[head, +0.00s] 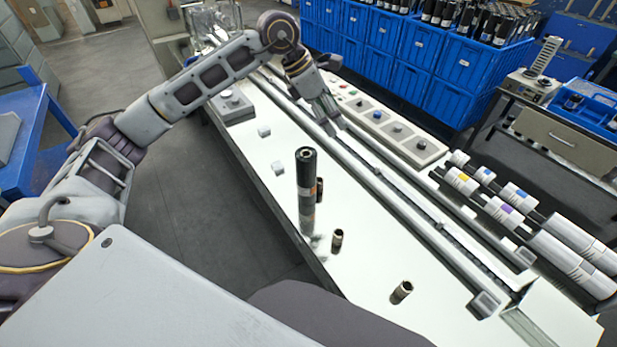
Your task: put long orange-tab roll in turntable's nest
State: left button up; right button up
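A tall black roll (306,170) stands upright on the white table, with an orange-brown band low on its side. My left gripper (331,124) is beyond it, low over the long rail along the table. The gripper is small and seen from behind, so I cannot tell whether its fingers are open or shut, and nothing clearly shows in it. White rolls with coloured tabs lie at the right, among them a yellow-tab roll (461,180) and a purple-tab roll (501,209); I see no orange tab there. I cannot make out the turntable or its nest. My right gripper is not in view.
Short dark cylinders stand on the table (355,290), one at its middle (337,240) and one nearer (401,292). A button panel (390,125) lies beyond the rail. Blue crates (410,45) stand behind.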

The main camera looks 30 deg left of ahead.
aim_at(305, 154)
pick_arm(q)
jog(key=s+a+f+g+y, duration=0.1)
jog(key=s+a+f+y, duration=0.2)
jog(key=a, duration=0.4)
jog(key=shift+a+g+y, duration=0.25)
jog(key=shift+g+y, duration=0.15)
jog(key=shift+y, duration=0.3)
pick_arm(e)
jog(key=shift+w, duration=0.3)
pick_arm(q)
jog(key=shift+s+r, duration=0.1)
jog(key=shift+w+d+f+p, duration=0.15)
jog(key=shift+f+p, duration=0.05)
jog(key=shift+f, duration=1.25)
jog(key=shift+w+d+f+p, duration=0.1)
jog(key=shift+d+f+p, duration=0.1)
jog(key=shift+f, duration=1.2)
jog(key=shift+w+d+f+p, duration=0.15)
jog(key=shift+f, duration=1.3)
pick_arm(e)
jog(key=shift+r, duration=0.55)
pick_arm(q)
jog(key=shift+f, duration=0.15)
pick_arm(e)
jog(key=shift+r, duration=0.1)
